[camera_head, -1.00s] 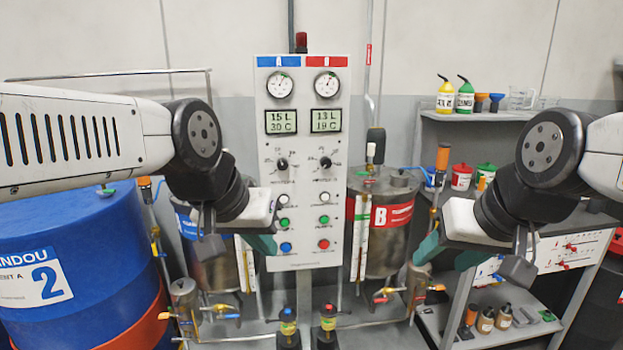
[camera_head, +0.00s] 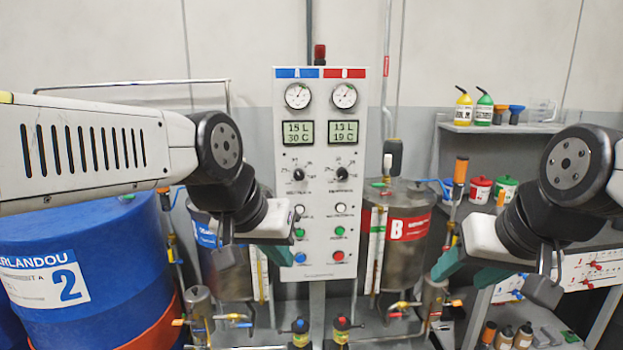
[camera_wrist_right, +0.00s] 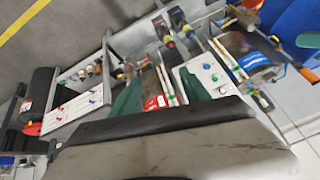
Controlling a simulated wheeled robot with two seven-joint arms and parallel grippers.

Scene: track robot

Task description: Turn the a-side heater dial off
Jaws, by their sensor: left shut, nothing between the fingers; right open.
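The control panel (camera_head: 320,255) stands upright ahead, with a blue A side and a red B side. The A-side dial (camera_head: 298,174) is a small black knob on the left, below a display reading 15 L and 30 C. The B-side dial (camera_head: 341,174) is a matching knob on the right. My left gripper (camera_head: 283,254) is shut and empty, its green fingertips close to the panel's lower left, below the A-side dial. I cannot tell if it touches the panel. My right gripper (camera_head: 458,268) is open and empty, to the right of the panel.
A blue drum (camera_head: 95,265) stands at the left. Metal tank B (camera_head: 408,262) is right of the panel, with valves and pipes below. A grey shelf (camera_head: 495,128) with bottles is at the back right.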

